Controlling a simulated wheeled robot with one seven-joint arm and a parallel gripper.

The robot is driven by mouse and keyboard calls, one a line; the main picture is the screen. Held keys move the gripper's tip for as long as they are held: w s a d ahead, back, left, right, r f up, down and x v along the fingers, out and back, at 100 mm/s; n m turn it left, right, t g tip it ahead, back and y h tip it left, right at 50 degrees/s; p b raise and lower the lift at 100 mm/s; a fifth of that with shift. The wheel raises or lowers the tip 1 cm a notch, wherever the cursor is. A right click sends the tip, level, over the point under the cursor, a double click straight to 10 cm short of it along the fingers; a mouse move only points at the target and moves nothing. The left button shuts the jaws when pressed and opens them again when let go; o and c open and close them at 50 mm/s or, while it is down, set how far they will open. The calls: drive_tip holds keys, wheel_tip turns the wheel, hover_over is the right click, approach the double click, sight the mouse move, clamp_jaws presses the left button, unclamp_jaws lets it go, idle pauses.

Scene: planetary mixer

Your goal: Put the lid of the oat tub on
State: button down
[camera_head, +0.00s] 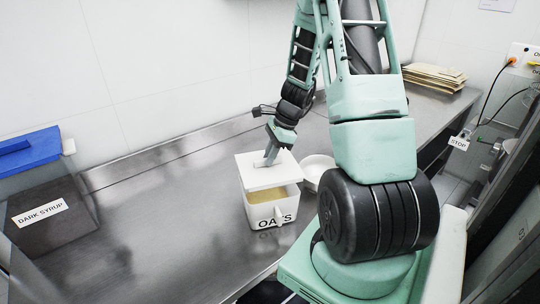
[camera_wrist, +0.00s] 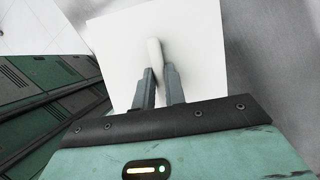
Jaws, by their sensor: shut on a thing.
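The oat tub (camera_head: 271,213) is a white square tub marked OATS, standing on the metal counter with pale oats (camera_head: 266,194) showing at its front. The white square lid (camera_head: 252,178) is over the back part of the tub, and the front of the opening is uncovered. I cannot tell whether the lid touches the rim. My gripper (camera_head: 268,160) is above the lid, shut on its handle. In the wrist view the white handle (camera_wrist: 155,52) stands between my two fingers (camera_wrist: 158,82), with the flat lid (camera_wrist: 200,40) beyond. The tub is hidden in the wrist view.
A white round bowl (camera_head: 317,166) stands close to the right of the tub. A dark bin with a blue lid (camera_head: 30,150), labelled DARK SYRUP, is at the left. Flat tan packs (camera_head: 434,76) lie at the back right. The counter (camera_head: 160,215) left of the tub is clear.

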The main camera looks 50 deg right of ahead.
sight(270, 168)
drive_tip(key=shift+f+b, duration=1.8)
drive_tip(key=shift+f, duration=0.7)
drive_tip(key=shift+f+b, duration=0.75)
drive_tip(key=shift+f, duration=0.25)
drive_tip(key=c, duration=1.4)
unclamp_jaws()
drive_tip(key=shift+o, duration=0.2)
drive_tip(key=shift+d+r, duration=0.1)
drive_tip(key=shift+r, duration=0.05)
drive_tip(key=b+v, duration=0.2)
drive_tip(key=v, duration=1.5)
drive_tip(key=shift+r, duration=0.15)
